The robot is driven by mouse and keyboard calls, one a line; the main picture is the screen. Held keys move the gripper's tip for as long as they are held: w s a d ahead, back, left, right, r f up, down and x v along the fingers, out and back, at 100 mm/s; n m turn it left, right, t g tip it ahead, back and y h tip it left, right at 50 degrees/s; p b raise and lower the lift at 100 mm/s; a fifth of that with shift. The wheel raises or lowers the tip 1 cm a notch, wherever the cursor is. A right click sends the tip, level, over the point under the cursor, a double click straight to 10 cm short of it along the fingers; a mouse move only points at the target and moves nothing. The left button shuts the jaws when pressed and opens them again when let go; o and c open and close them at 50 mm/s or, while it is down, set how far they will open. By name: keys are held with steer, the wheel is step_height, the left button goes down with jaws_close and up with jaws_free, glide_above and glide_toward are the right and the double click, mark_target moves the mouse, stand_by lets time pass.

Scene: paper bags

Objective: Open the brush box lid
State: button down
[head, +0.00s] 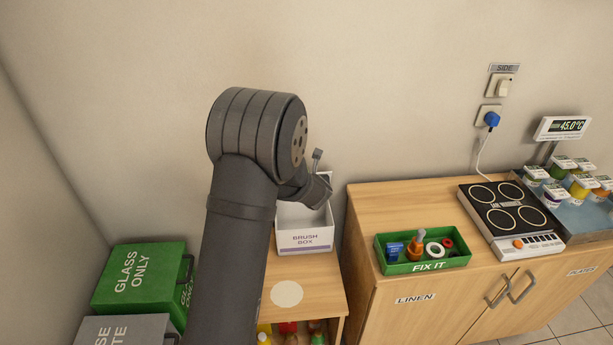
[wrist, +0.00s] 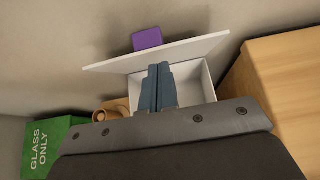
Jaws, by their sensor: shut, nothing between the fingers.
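The white brush box (head: 305,241) stands on the low wooden cabinet by the wall, its front label facing me. Its inside shows, and its lid (wrist: 190,49) is raised at the back in the wrist view. In the head view my arm hides most of the lid. My gripper (wrist: 159,66) is shut and empty, its two fingers together over the box opening. The fingertips overlap the lid's lower part in the wrist view; I cannot tell whether they touch it. A purple piece (wrist: 148,38) shows above the lid's upper edge.
A green GLASS ONLY bin (head: 135,278) is at left. The wall is close behind the box.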

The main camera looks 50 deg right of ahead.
steer(key=d+r+v, duration=0.1)
steer(key=r+v, duration=0.1)
steer(key=v, duration=0.8)
steer(key=shift+w+a, duration=0.15)
steer(key=shift+w, duration=0.15)
steer(key=x, duration=1.1)
steer(key=shift+f, duration=0.65)
